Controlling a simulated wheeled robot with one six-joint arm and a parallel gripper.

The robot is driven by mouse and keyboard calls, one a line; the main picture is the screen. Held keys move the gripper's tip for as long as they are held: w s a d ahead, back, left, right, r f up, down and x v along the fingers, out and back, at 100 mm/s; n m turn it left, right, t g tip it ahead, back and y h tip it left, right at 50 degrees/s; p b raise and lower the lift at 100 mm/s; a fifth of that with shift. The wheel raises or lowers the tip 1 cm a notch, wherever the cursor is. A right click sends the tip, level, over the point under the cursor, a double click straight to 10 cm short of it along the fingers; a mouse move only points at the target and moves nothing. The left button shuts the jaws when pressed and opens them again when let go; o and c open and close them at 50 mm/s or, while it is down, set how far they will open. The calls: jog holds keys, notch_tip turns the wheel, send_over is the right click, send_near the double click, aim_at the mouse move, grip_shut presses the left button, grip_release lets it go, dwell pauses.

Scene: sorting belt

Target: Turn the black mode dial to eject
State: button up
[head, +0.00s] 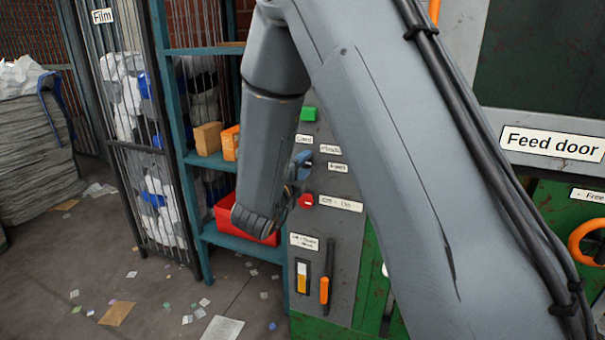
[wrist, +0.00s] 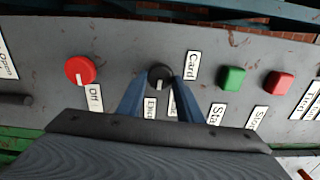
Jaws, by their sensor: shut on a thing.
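The black mode dial (wrist: 159,74) is on the grey control panel, in the middle of the wrist view. My gripper (wrist: 157,84) is shut on it, with one blue finger on each side. A pale mark shows on the dial's face, toward the bottom of the wrist view. A "Card" label (wrist: 192,66) is to the right of the dial; the label below is partly hidden by a finger.
A red knob (wrist: 80,70) labelled "Off" is left of the dial in the wrist view. A green button (wrist: 233,79) and a red button (wrist: 279,83) are to the right. An orange-handled lever (head: 324,290) is lower on the panel. A red bin (head: 228,215) stands on the shelf beside it.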

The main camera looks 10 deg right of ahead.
jog(key=shift+f+m+b, duration=0.1)
jog(key=shift+m+b, duration=0.4)
jog(key=o, duration=1)
jog(key=shift+s+a, duration=0.1)
jog(key=b+v, duration=0.1)
jog(key=v, duration=0.6)
jog(key=shift+s+a, duration=0.15)
jog(key=shift+s, duration=0.1)
